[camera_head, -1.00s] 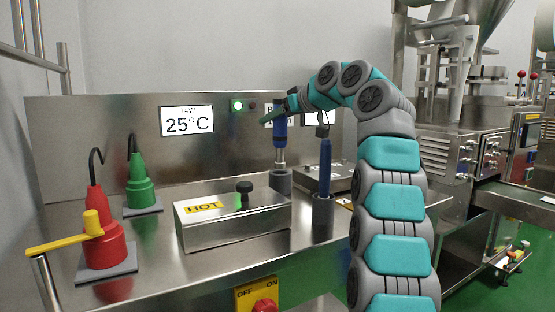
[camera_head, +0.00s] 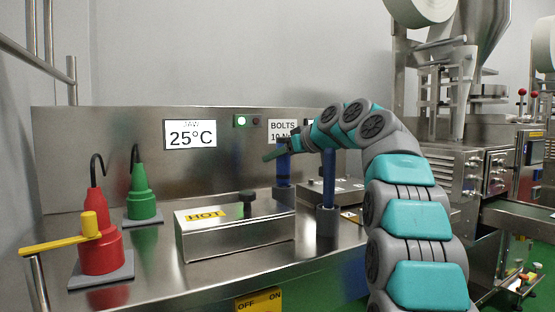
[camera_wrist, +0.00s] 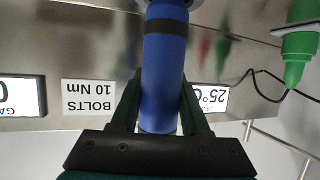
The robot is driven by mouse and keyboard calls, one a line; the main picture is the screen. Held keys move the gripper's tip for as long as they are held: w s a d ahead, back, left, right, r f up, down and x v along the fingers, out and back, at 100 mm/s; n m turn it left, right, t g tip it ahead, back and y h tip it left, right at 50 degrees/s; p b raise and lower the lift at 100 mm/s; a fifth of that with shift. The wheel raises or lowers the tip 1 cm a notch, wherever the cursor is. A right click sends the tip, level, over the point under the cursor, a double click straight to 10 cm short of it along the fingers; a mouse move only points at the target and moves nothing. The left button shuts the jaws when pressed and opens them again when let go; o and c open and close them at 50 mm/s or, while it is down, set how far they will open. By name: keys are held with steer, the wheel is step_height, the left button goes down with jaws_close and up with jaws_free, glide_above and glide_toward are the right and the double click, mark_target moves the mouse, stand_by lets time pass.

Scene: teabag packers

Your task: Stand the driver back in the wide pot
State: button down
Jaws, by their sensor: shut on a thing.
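The driver (camera_head: 284,164) has a blue handle and is upright at the back of the bench. My gripper (camera_head: 276,152) is shut on its handle; the wrist view shows the blue handle (camera_wrist: 165,70) between the two dark green fingers (camera_wrist: 162,112). The wide grey pot (camera_head: 284,193) is directly under the driver. The handle's lower end meets the pot's top, and the shaft is hidden, seemingly inside the pot. A second blue-handled tool (camera_head: 328,175) stands in a narrower grey pot (camera_head: 326,228), nearer and to the right.
A metal box marked HOT (camera_head: 235,228) with a black knob lies left of the pots. A red cone-shaped thing (camera_head: 101,250) and a green one (camera_head: 141,203) stand at left. A BOLTS 10 Nm sign (camera_wrist: 89,98) is on the back panel. Bench front is clear.

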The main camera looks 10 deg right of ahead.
steer(key=shift+f, duration=0.15)
steer(key=shift+c, duration=2)
jaws_free()
steer(key=shift+r, duration=0.25)
steer(key=v, duration=1.2)
steer(key=shift+f, duration=0.2)
